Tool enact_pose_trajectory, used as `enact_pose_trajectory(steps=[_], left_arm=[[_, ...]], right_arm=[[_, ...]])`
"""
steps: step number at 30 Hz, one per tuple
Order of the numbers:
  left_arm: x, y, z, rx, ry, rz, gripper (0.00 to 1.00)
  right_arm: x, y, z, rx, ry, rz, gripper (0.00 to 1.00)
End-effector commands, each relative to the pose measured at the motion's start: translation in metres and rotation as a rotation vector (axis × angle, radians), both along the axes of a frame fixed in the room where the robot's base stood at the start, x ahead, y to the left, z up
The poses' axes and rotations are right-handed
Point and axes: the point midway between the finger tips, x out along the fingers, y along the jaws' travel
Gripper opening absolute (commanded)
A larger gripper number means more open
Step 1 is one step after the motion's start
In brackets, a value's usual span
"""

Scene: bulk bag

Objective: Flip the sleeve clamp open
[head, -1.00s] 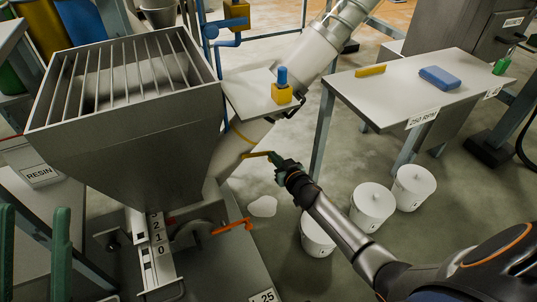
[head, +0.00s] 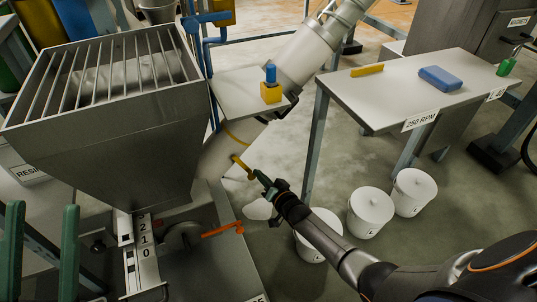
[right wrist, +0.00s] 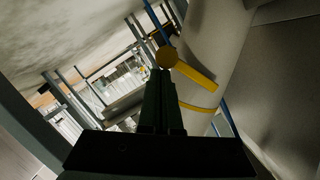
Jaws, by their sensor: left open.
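The sleeve clamp shows as a yellow lever (head: 242,167) on the side of the pale sleeve (head: 222,152), sloping down to the right. In the right wrist view the lever (right wrist: 195,75) runs from a round yellow end to the right, across the sleeve (right wrist: 218,50). A yellow band circles the sleeve beside it. My right gripper (head: 262,180) is at the lever's lower end. Its fingers (right wrist: 163,82) look shut together, with the round end just beyond their tips; I cannot tell if they touch. My left gripper (head: 41,225) is open and empty at the lower left.
A grated hopper (head: 110,130) stands left of the sleeve, with an orange handle (head: 222,230) below. A small plate with a yellow-and-blue block (head: 271,88) sits above the lever. A table (head: 400,95) and white buckets (head: 370,212) stand at right.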

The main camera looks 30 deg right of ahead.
Motion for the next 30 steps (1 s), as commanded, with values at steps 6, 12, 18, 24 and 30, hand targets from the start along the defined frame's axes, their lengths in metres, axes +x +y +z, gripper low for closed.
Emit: enact_pose_trajectory(steps=[6,12,18,24,30], left_arm=[[0.0000,-0.0005,-0.0045,0.003,0.001,0.001,0.50],[-0.0003,-0.0011,-0.0060,0.009,0.001,-0.002,0.50],[-0.0005,-0.0014,-0.0064,0.012,0.002,-0.003,0.50],[-0.0005,-0.0014,-0.0064,0.013,0.002,-0.003,0.50],[-0.0005,-0.0012,-0.0031,0.012,0.002,-0.003,0.50]], right_arm=[[0.0001,0.0056,-0.0059,0.000,0.001,0.000,0.00],[0.0000,0.0076,-0.0072,-0.001,0.002,0.001,0.00],[0.0000,0.0077,-0.0074,-0.001,0.003,0.000,0.00],[0.0000,0.0076,-0.0074,-0.001,0.003,0.000,0.00],[-0.0001,0.0071,-0.0039,-0.002,0.002,-0.001,0.00]])
